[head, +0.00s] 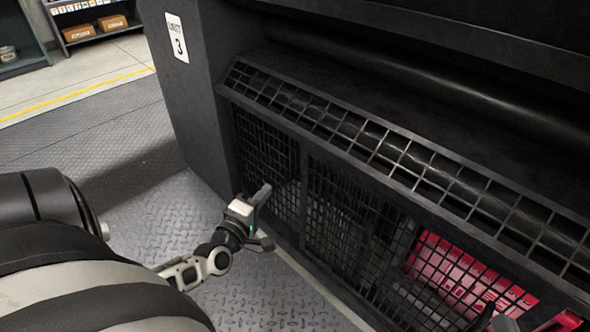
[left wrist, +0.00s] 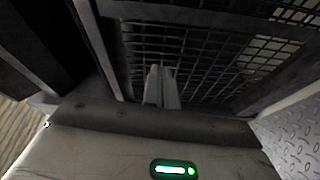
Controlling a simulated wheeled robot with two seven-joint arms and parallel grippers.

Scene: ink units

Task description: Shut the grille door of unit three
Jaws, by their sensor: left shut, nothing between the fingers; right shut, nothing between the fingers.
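Unit three (head: 205,95) is a large dark machine with a "UNIT 3" label (head: 177,38). Its black grille door (head: 345,215) is on the lower front, below a slanted mesh strip. I cannot tell how far the door stands from its frame. The mesh also fills much of the left wrist view (left wrist: 195,45). My left gripper (head: 264,192) is shut and empty close in front of the grille's left part; its fingers (left wrist: 162,85) point at the mesh. Contact is unclear. Grey and dark parts of my right gripper (head: 500,321) show at the bottom right edge, mostly cut off.
Red parts (head: 465,280) show through the mesh at the lower right. A slanted mesh guard (head: 380,140) runs above the grille, below a dark roller. Chequered metal floor (head: 150,150) lies clear left of the unit. A shelf with boxes (head: 90,25) stands far behind.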

